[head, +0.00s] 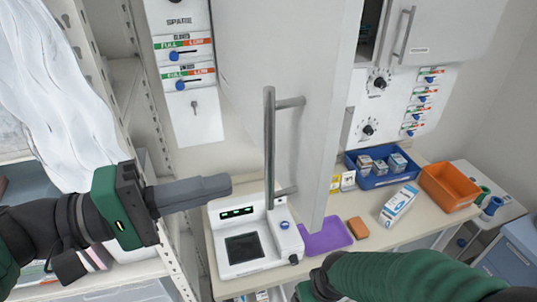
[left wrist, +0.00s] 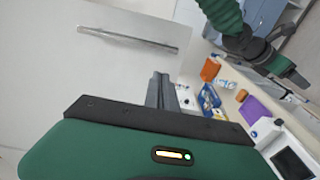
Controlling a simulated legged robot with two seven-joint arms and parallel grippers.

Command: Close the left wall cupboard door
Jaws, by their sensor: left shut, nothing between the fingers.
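The left wall cupboard door (head: 245,60) is a pale panel that stands swung open towards me in the head view. Its long grey bar handle (head: 269,150) runs upright on the side facing left. In the left wrist view the door (left wrist: 60,85) fills the left, with its handle (left wrist: 128,38) near the top. My left gripper (head: 222,184) is shut and empty, left of the handle with a visible gap in the picture. Its fingers also show in the left wrist view (left wrist: 160,88).
Below the door, a white device (head: 256,265) and a purple mat (head: 325,237) lie on the counter. A blue bin (head: 372,182), an orange bin (head: 449,187) and a white box (head: 398,205) are to the right. A metal shelf rack (head: 125,85) stands on the left.

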